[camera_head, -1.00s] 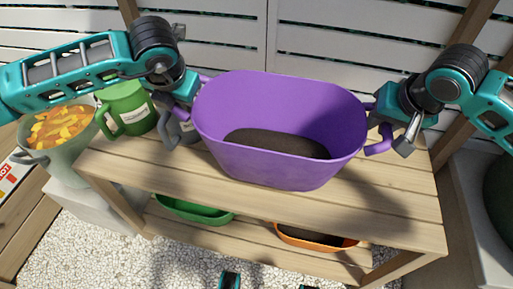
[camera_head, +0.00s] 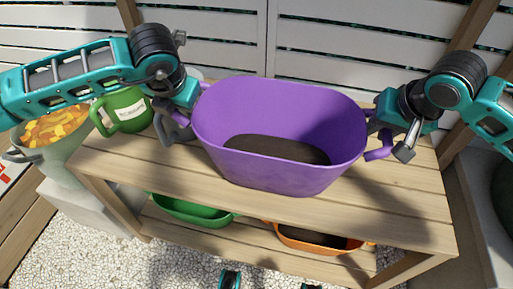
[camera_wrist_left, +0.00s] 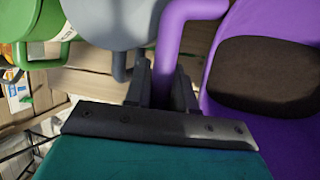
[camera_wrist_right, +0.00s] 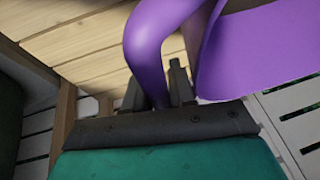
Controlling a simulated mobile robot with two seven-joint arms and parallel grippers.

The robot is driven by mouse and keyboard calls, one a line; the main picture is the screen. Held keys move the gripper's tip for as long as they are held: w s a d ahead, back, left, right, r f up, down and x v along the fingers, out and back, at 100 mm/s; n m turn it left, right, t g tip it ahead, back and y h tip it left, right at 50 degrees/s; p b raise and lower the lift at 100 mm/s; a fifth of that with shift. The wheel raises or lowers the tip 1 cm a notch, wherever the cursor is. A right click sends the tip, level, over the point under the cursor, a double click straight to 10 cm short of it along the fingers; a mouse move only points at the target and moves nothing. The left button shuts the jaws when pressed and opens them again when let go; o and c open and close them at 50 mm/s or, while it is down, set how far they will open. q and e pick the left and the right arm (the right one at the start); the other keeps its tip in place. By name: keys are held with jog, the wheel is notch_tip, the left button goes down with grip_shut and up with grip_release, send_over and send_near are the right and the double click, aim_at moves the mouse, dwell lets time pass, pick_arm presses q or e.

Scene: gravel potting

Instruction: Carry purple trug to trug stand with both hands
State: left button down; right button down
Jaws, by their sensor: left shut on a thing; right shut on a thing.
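The purple trug (camera_head: 270,178) is a deep oval tub with dark soil (camera_head: 276,150) in its bottom. It hangs between my two grippers over the wooden slatted bench; I cannot tell how far it is above the top. My left gripper (camera_head: 197,98) is shut on its left handle, and the fingers sit around the purple bar in the left wrist view (camera_wrist_left: 166,88). My right gripper (camera_head: 376,122) is shut on its right handle, which also shows in the right wrist view (camera_wrist_right: 148,50). I cannot make out a separate trug stand.
On the bench top (camera_head: 390,205), a green jug (camera_head: 126,112) and a grey jug (camera_wrist_left: 105,22) stand close by the left gripper. A green trug (camera_head: 190,212) and an orange trug (camera_head: 318,243) sit on the lower shelf. A pot of orange pieces (camera_head: 60,140) is at far left.

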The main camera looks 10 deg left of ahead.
pick_arm(q)
jog(key=shift+f+b, duration=0.65)
jog(key=shift+f, duration=0.05)
pick_arm(e)
jog(key=shift+f, duration=0.75)
pick_arm(q)
jog(key=c, duration=1)
grip_release()
jog(key=shift+r, duration=0.1)
pick_arm(e)
jog(key=c, duration=1)
grip_release()
jog(key=shift+r, duration=0.1)
pick_arm(q)
jog(key=shift+o, duration=0.3)
pick_arm(e)
jog(key=shift+o, duration=0.3)
pick_arm(q)
jog(key=shift+d, duration=0.1)
pick_arm(e)
jog(key=shift+a, duration=0.1)
pick_arm(q)
jog(key=shift+o, duration=1.4)
jog(key=shift+s+d, duration=0.1)
pick_arm(e)
jog(key=shift+a, duration=0.15)
